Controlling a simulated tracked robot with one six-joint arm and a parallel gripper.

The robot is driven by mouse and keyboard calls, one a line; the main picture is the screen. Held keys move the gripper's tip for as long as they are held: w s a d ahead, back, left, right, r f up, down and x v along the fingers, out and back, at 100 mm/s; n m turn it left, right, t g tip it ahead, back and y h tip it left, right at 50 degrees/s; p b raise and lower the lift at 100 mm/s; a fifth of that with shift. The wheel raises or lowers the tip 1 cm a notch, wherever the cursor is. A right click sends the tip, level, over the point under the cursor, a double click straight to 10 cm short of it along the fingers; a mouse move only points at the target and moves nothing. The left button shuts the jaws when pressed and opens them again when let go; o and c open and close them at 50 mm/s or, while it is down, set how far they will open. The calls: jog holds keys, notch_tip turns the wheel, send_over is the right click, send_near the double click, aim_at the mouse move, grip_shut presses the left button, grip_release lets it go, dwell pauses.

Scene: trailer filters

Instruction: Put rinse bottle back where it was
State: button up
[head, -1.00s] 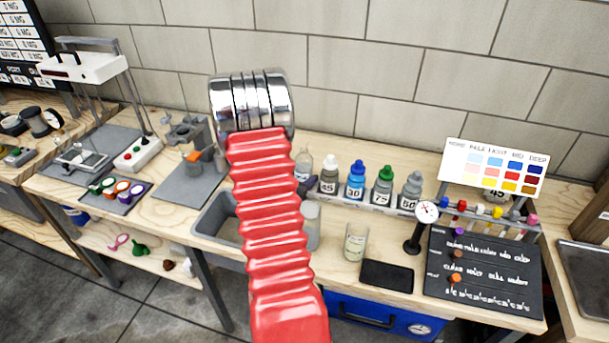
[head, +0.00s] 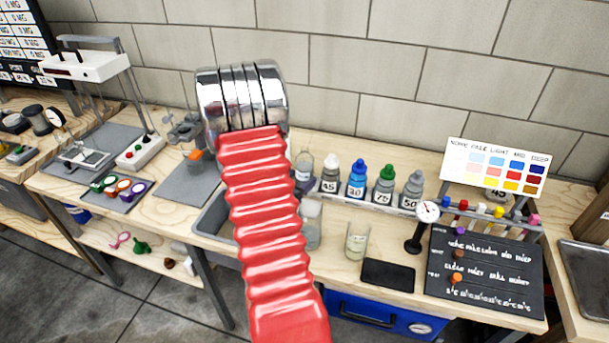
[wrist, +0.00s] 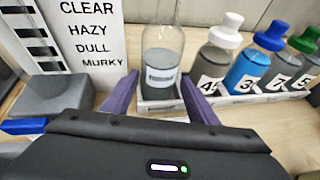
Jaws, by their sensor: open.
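The rinse bottle, a clear bottle with a white label (wrist: 160,75), stands upright at the left end of the white bottle rack (wrist: 275,97) in the wrist view. It also shows just right of my red arm sleeve in the head view (head: 304,168). My gripper (wrist: 161,100) is open, with its purple fingers apart on either side of the bottle's lower part. I see no clear contact between fingers and bottle. In the head view my arm hides most of the gripper.
Several capped bottles, including a white-capped one (head: 330,175) and a blue-capped one (head: 357,181), stand close on the right. A sign (wrist: 82,45) and grey block (wrist: 50,97) stand left. A clear container (head: 311,225) and a glass cup (head: 357,241) stand in front.

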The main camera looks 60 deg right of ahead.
jog(key=v, duration=0.8)
jog(key=shift+r, duration=0.1)
dwell(0.4)
jog(key=shift+a+r, duration=0.1)
jog(key=shift+r, duration=0.15)
jog(key=s+a+r+m+g+y, duration=0.1)
jog(key=a+r+m+y, duration=0.2)
jog(key=a+r+m, duration=0.8)
jog(key=a+r+m+t+y, duration=0.3)
jog(key=a+y, duration=0.2)
jog(key=a, duration=1.2)
jog(key=a+r+m+t+y, duration=0.3)
jog(key=a+r+t+y, duration=0.1)
jog(key=a, duration=1.4)
jog(key=shift+y, duration=0.8)
jog(key=shift+w+a, duration=0.1)
jog(key=shift+a, duration=0.05)
